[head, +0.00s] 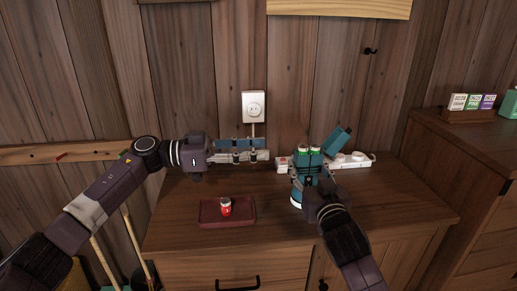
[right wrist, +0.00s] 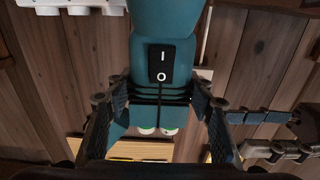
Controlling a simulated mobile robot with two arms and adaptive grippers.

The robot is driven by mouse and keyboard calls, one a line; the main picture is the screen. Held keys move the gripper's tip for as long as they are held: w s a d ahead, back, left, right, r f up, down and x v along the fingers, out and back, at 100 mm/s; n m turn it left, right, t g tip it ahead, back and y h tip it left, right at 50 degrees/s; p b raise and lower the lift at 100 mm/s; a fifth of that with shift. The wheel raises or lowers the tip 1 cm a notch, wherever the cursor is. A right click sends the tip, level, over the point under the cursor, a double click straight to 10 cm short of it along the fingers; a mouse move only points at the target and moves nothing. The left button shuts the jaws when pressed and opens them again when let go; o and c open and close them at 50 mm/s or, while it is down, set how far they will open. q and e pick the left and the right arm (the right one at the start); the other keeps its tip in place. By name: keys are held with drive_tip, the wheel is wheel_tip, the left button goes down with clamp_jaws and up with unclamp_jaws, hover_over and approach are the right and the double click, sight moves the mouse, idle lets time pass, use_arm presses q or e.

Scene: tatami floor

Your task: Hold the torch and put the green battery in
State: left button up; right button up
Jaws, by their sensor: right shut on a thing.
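My right gripper (right wrist: 160,110) is shut on the teal torch (right wrist: 165,60) and holds it above the cabinet top. The torch's black I/O switch (right wrist: 162,63) faces the right wrist camera. In the head view the torch (head: 309,167) has its teal cap (head: 337,140) swung open to the right. Two green-and-white batteries (head: 309,150) show side by side at its open top; their lower parts are hidden. My left gripper (head: 266,150) is open beside the torch, to its left, near the wall, and looks empty.
A dark red tray (head: 243,218) holds a red-and-white battery (head: 226,207) at the front. A white strip-shaped device (head: 358,161) lies behind the torch. An outlet (head: 254,107) is on the wall. A taller cabinet (head: 465,150) with small boxes (head: 473,102) stands right. The cabinet top is clear at front right.

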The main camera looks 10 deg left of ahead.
drive_tip(key=o, duration=1.6)
drive_tip(key=shift+c, duration=0.2)
drive_tip(key=shift+s, duration=0.1)
